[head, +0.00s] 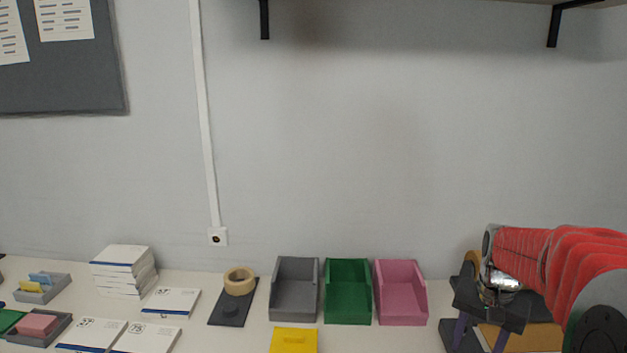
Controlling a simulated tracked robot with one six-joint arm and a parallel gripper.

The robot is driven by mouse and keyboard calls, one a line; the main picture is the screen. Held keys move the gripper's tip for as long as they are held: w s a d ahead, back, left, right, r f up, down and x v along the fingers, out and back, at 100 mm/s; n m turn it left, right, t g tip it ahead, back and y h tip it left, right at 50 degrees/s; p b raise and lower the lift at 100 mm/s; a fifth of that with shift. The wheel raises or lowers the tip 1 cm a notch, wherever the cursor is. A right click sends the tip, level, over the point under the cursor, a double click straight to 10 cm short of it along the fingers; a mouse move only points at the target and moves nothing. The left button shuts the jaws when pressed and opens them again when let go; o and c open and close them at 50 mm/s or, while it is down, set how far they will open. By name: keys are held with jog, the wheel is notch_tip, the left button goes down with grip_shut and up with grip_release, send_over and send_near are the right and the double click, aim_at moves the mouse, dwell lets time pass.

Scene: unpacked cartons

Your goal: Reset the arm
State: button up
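My arm with its red ribbed cover enters from the right edge in the head view. My gripper (481,338) hangs at its end, low over the right part of the table, pointing down. Its two purple fingers stand apart with a gap between them, and I see nothing held. The fingertips are close to the bottom edge of the picture. Behind and beside the gripper lies a dark and orange-brown thing (533,338), partly hidden by the arm.
Grey (295,302), green (348,304) and pink (401,306) open bins stand left of my gripper. A yellow box (293,340) is in front. A tape roll (239,281) sits on a dark base. Paper stacks (124,271) and small trays (42,288) fill the left. A shelf hangs above.

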jog(key=s+a+r+n+t, duration=0.2)
jog(key=s+a+r+n, duration=0.1)
jog(key=s+a, duration=0.5)
jog(key=s+a+r+n+t, duration=0.2)
jog(key=s+a+r+n, duration=0.2)
jog(key=s+a, duration=0.5)
jog(key=shift+s+a+n+t, duration=0.25)
jog(key=shift+a+n+t, duration=0.15)
jog(key=shift+a, duration=0.1)
jog(key=shift+s, duration=0.1)
dwell(1.1)
